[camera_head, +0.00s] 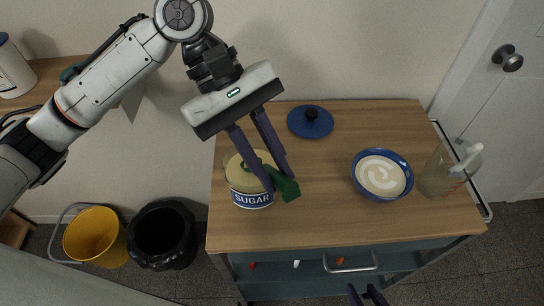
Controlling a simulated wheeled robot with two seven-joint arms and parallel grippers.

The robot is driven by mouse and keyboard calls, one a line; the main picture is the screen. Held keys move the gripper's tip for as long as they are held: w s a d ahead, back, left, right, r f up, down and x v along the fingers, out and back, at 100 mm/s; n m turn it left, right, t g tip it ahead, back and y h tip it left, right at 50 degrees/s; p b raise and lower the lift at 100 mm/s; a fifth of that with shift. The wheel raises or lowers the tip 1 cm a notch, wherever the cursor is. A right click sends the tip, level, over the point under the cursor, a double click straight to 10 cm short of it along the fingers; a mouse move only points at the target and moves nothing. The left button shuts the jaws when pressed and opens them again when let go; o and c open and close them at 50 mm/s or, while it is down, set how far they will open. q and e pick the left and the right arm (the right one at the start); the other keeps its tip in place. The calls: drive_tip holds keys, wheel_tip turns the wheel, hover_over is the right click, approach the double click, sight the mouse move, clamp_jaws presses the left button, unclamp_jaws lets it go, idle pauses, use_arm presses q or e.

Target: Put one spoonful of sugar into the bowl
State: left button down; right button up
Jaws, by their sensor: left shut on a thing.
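A blue-and-white canister labelled SUGAR (252,200) stands upright and uncovered on the wooden top, with pale sugar (236,175) inside. My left gripper (274,181) reaches down over the canister's right side. It is shut on a green scoop (288,188). One green end sticks out at the canister's right rim, and another green bit shows over the sugar; the fingers hide the part between. How deep the scoop sits cannot be told. The blue bowl (357,177) stands to the right, with a white swirled filling. My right gripper (366,290) shows at the bottom edge, empty, its fingertips apart.
A blue lid with a black knob (310,122) lies behind the canister. The wooden top (310,222) is bare in front. A yellow bucket (95,236) and a black bin (162,233) stand on the floor left.

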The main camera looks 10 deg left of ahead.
sight(288, 182)
use_arm(q)
drive_tip(key=shift+f, duration=0.85)
drive_tip(key=shift+s+d, duration=0.35)
drive_tip(key=shift+s, duration=0.05)
drive_tip(key=shift+w+a, duration=0.35)
drive_tip(key=shift+w, duration=0.05)
drive_tip(key=shift+r, duration=2.55)
drive_tip(key=shift+s+d+f+t+y, duration=0.15)
drive_tip(key=shift+s+d+t+y, duration=0.8)
drive_tip(key=shift+t+y, duration=0.15)
drive_tip(key=shift+s+d+r+t+y, duration=0.3)
drive_tip(key=shift+s+r+t+y, duration=0.1)
drive_tip(key=shift+t+y, duration=0.4)
drive_tip(key=shift+s, duration=0.1)
